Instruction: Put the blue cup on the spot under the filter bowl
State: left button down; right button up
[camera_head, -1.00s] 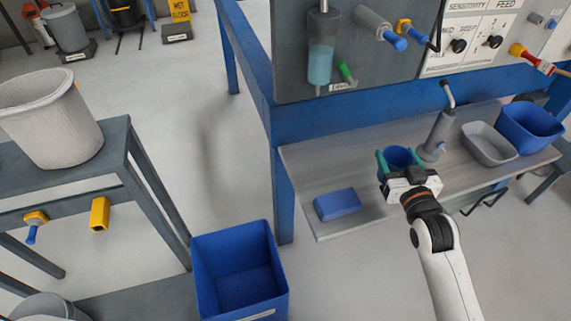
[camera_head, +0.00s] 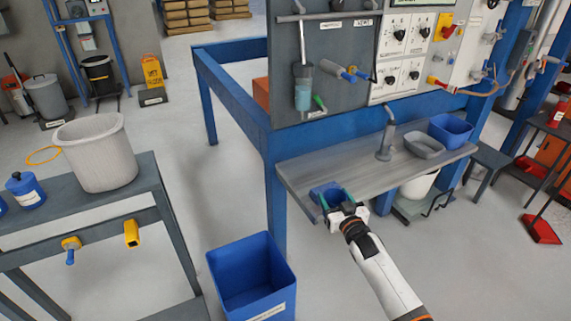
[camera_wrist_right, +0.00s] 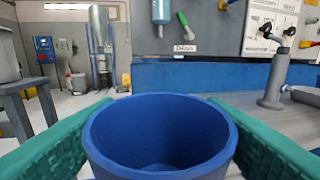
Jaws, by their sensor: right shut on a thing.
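The blue cup (camera_wrist_right: 160,137) is in my right gripper (camera_head: 337,200), between its two green fingers in the right wrist view. Its open rim faces up and it looks upright. In the head view the cup and gripper are at the left front part of the grey shelf (camera_head: 385,172); I cannot tell whether the cup touches it. The filter bowl (camera_head: 303,92), clear with blue-green liquid, hangs on the grey panel above and behind; its lower part also shows in the wrist view (camera_wrist_right: 162,12). No marked spot can be made out. My left gripper is out of view.
A grey tap-like post (camera_head: 386,140), a grey tray (camera_head: 424,144) and a blue bin (camera_head: 451,131) stand along the shelf to the right. A blue frame beam (camera_head: 350,126) runs behind the shelf. A large blue crate (camera_head: 250,280) stands on the floor at left.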

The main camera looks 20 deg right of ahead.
aim_at(301, 163)
jog(key=i+l, duration=0.1)
jog(key=i, duration=0.4)
jog(key=i+l+u, duration=0.1)
jog(key=i, duration=0.45)
